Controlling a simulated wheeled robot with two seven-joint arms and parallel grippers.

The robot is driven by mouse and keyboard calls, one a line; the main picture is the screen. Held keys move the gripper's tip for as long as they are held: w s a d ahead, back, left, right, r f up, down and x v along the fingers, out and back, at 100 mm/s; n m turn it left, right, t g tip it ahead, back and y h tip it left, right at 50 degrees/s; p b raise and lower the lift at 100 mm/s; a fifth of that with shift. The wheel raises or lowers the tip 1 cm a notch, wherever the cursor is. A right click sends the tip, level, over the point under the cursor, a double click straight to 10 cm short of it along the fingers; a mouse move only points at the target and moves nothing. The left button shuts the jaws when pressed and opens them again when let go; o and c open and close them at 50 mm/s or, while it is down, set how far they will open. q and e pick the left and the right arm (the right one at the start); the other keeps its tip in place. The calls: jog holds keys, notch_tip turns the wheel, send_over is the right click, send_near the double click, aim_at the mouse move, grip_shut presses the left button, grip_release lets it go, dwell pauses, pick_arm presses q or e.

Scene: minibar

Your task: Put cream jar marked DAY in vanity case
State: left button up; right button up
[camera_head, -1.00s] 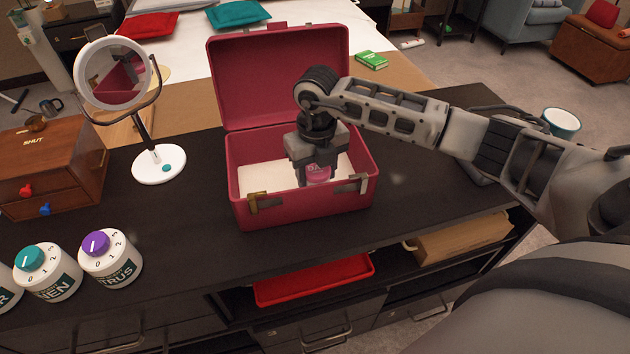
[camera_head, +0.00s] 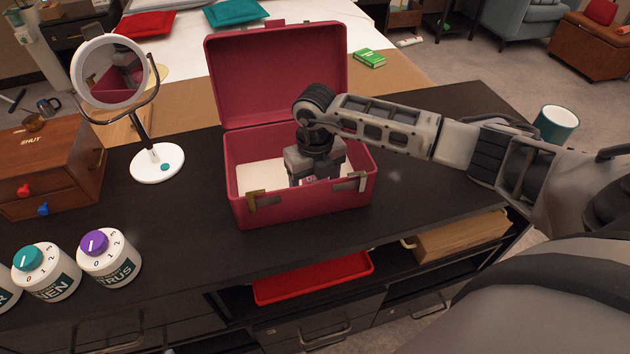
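The vanity case (camera_head: 300,208) is a dark red box standing on the black counter with its lid up. Its inside floor is pale. My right gripper (camera_head: 314,180) reaches down inside the case, its lower part hidden behind the front wall. A small bit of the pink cream jar (camera_head: 310,181) shows between the fingers, just above the front wall. The rest of the jar is hidden, so I cannot tell whether it touches the case floor. The fingers appear shut on it. My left gripper is not in view.
A round mirror on a white base (camera_head: 157,164) and a wooden drawer box (camera_head: 50,160) stand to the left. White dial-topped containers (camera_head: 110,256) sit at front left. A red tray (camera_head: 312,280) lies on the shelf below.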

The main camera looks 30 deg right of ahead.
aim_at(315, 179)
notch_tip(315, 179, up, 11)
jog(key=shift+r+b, duration=0.1)
jog(key=shift+b, duration=0.3)
jog(key=shift+r, duration=0.55)
